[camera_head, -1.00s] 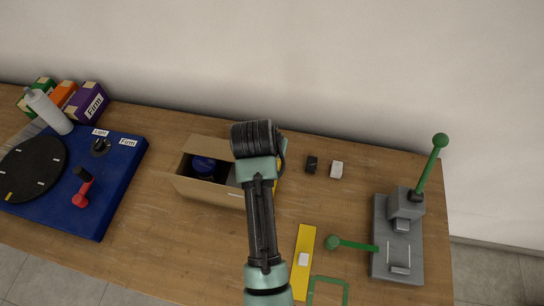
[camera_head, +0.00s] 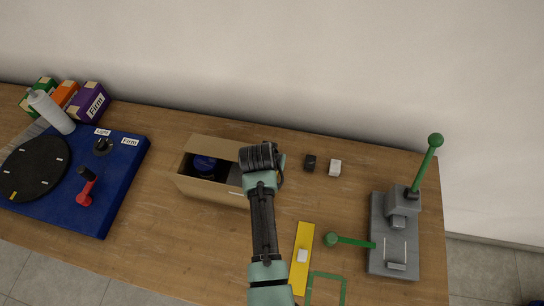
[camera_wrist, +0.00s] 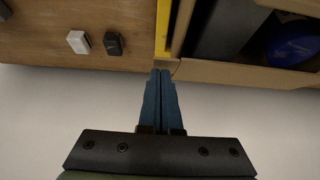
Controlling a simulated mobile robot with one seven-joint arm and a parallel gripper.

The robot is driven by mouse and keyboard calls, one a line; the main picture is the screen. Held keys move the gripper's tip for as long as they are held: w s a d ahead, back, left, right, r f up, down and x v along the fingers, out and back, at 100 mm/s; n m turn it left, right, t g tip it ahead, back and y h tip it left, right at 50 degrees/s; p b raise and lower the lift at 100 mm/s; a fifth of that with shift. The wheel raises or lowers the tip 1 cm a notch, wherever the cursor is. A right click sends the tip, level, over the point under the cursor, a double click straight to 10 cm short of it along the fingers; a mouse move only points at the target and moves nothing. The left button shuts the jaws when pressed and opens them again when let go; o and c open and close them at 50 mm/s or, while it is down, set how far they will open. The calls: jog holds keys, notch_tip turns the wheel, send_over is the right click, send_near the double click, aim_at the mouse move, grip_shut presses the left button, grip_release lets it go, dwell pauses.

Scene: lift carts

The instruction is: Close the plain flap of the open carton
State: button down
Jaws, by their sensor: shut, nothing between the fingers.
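The open carton (camera_head: 212,193) stands on the table left of my arm in the head view. A plain brown flap (camera_head: 215,147) is at its far side and looks raised or folded outward; its exact tilt is unclear. The flap also shows in the wrist view (camera_wrist: 245,74). A yellow strip (camera_wrist: 163,28) runs along the carton's right side. Inside are a blue round thing (camera_head: 204,164) and a dark grey thing (camera_wrist: 228,25). My gripper (camera_wrist: 161,73) is shut and empty at the carton's far right corner, beside the flap's end; contact is unclear. My wrist hides that corner in the head view.
Black (camera_head: 310,163) and white (camera_head: 335,168) blocks lie right of my wrist. A yellow plate (camera_head: 302,268) and a grey lever fixture (camera_head: 395,235) with green handles are nearer right. A blue board (camera_head: 105,195) with a turntable is at left. The wall (camera_head: 300,60) rises behind.

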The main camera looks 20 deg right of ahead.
jog(key=shift+s+a+f+b, duration=0.15)
jog(key=shift+s+f+b, duration=0.25)
jog(key=shift+f, duration=0.25)
jog(key=shift+s+a+f+t+h+b, duration=0.15)
jog(key=shift+f+t+h+b, duration=0.2)
jog(key=shift+t+b, duration=0.2)
jog(key=shift+r, duration=0.2)
jog(key=shift+r+p, duration=1.05)
jog(key=shift+p, duration=0.05)
jog(key=r+p, duration=0.3)
jog(key=r, duration=0.1)
jog(key=shift+w, duration=0.2)
jog(key=s+f+b+v, duration=0.1)
jog(key=b+v, duration=0.1)
jog(key=v, duration=0.7)
jog(key=shift+s+a, duration=0.3)
jog(key=shift+a, duration=0.2)
jog(key=shift+r, duration=0.1)
